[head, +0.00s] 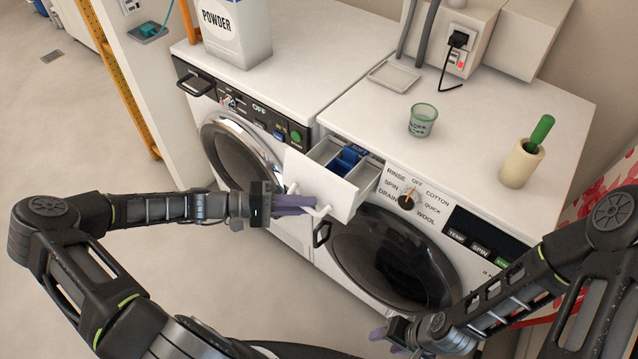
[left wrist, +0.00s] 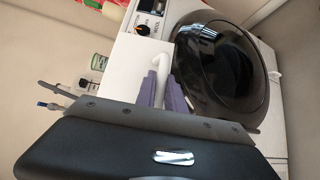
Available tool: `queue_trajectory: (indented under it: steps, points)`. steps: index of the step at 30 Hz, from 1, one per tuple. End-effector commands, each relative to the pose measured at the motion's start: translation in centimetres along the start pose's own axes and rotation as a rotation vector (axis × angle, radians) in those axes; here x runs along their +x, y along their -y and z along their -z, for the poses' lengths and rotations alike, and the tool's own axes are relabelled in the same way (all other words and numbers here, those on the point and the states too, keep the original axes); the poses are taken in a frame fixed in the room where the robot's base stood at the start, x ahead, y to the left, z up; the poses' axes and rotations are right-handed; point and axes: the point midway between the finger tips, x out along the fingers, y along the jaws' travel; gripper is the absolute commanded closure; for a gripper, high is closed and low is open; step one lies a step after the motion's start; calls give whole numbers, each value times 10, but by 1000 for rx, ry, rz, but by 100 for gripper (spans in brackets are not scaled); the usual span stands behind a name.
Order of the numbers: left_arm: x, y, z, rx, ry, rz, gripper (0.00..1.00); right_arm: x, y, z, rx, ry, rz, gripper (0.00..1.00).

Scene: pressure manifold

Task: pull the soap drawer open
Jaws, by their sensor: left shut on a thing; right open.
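The white soap drawer (head: 327,186) sticks out of the top left of the right-hand washing machine. Its compartments show from above, with a blue insert (head: 347,160) in one of them. My left gripper (head: 300,205) is shut on the drawer's white handle, with its purple fingers at the drawer front. The left wrist view shows the handle (left wrist: 160,65) between the purple fingers. My right gripper (head: 392,336) is open and empty, low in front of the right machine's dark round door (head: 390,258).
On the machine tops stand a powder box (head: 235,35), a green glass cup (head: 422,120), a small tray (head: 393,76) and a beige holder with a green-handled brush (head: 523,162). A second machine (head: 235,150) stands left of the drawer.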

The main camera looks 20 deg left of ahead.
Motion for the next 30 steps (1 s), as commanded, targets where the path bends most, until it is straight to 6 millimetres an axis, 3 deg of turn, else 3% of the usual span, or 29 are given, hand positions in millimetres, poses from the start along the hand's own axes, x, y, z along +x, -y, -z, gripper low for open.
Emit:
queue_trajectory:
  steps: [7,20,21,30]
  points:
    - [-24,7,-24,-1,0,2,100,-12,4,0,0,1,0,52]
    - [-28,10,-29,1,2,1,100,-12,5,0,0,1,0,52]
    - [-28,10,-29,1,2,1,86,-12,5,0,0,1,0,52]
    - [-28,9,-28,1,2,0,65,-12,5,0,0,1,0,52]
